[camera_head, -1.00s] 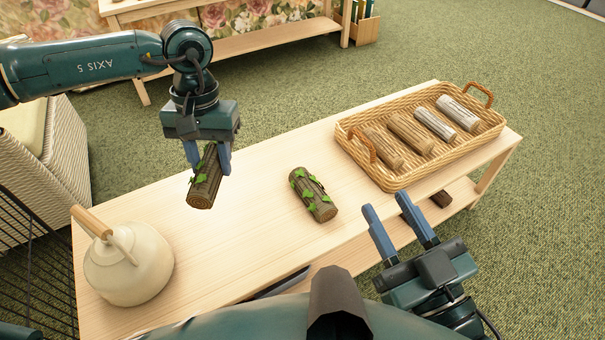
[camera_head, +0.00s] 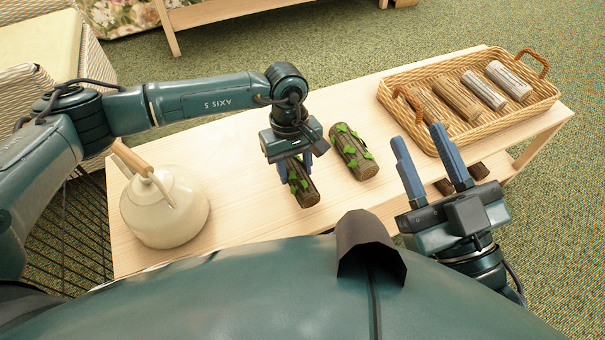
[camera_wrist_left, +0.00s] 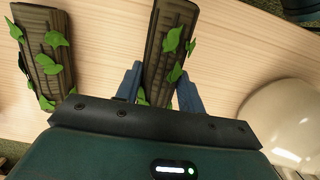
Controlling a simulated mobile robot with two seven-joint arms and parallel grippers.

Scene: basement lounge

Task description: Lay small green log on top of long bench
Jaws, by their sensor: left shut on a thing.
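My left gripper (camera_head: 292,172) is shut on a brown log with green leaves (camera_head: 304,190), the small green log, over the front middle of the long bench (camera_head: 240,150). The held log also shows between the fingers in the left wrist view (camera_wrist_left: 168,42). I cannot tell whether it touches the bench top. A second, similar leafy log (camera_head: 353,152) lies on the bench just right of it, apart from it; it also shows in the left wrist view (camera_wrist_left: 45,55). My right gripper (camera_head: 417,135) is open and empty in front of the bench's right part.
A cream kettle (camera_head: 165,212) with a wooden handle stands on the bench's left end. A wicker tray (camera_head: 402,108) with several bare logs sits at the right end. Dark pieces (camera_head: 478,171) lie on the lower shelf. The bench top between kettle and logs is clear.

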